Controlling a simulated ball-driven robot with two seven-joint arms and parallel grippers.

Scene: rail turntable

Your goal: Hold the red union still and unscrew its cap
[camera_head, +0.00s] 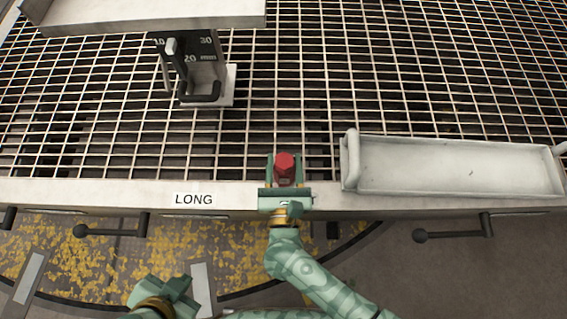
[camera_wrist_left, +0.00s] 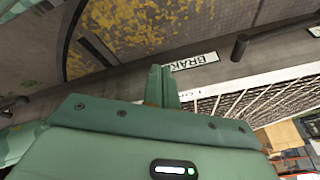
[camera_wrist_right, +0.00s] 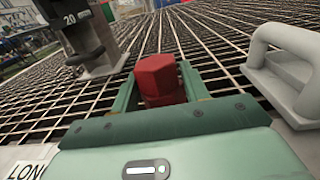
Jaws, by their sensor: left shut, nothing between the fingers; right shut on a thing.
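The red union (camera_head: 284,168) stands over the front edge of the grating, between the fingers of my right gripper (camera_head: 284,165). It also shows in the right wrist view (camera_wrist_right: 158,80), with a hexagonal top and a finger on each side. My right gripper is shut on it. The cap cannot be told apart clearly from the body. My left gripper (camera_head: 182,288) is low at the front left, away from the union, below the grating's front rail. In the left wrist view its fingers (camera_wrist_left: 162,84) are shut together and empty.
A white tray (camera_head: 450,167) with end handles lies right of the union. A gauge stand (camera_head: 205,75) with a black hook stands at the back left. Black lever handles (camera_head: 110,232) stick out below the rail (camera_head: 100,193). The grating (camera_head: 300,60) behind the union is clear.

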